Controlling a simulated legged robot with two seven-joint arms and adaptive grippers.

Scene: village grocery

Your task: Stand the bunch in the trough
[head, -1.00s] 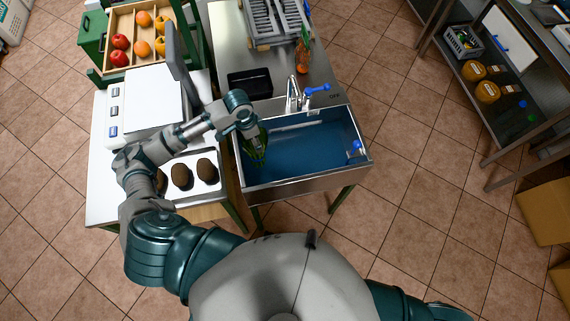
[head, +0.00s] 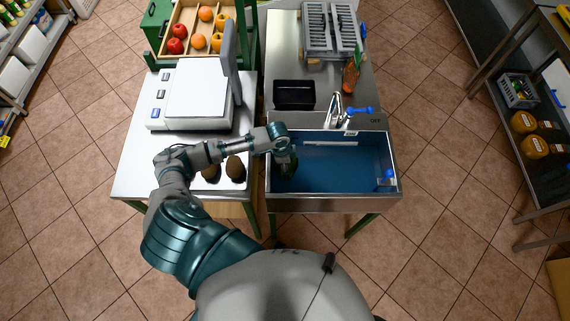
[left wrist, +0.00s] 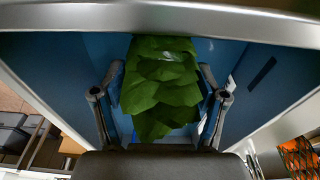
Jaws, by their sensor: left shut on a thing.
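The bunch (left wrist: 160,85) is a bundle of broad dark green leaves. In the left wrist view it sits between the two fingers of my left gripper (left wrist: 160,103), which is shut on it. In the head view my left gripper (head: 286,157) is over the left end of the trough, with the bunch (head: 288,172) below it, partly hidden by the hand. The trough (head: 340,172) is a metal-rimmed basin with a blue inside. I cannot tell whether the bunch touches its bottom. My right gripper is not in view.
A tap with a blue lever (head: 362,110) stands behind the trough. A black tray (head: 294,94), a grey crate (head: 332,30) and an orange bottle (head: 351,74) are farther back. A white scale (head: 197,100) and brown oval items (head: 235,168) are left. The trough's right side is mostly free.

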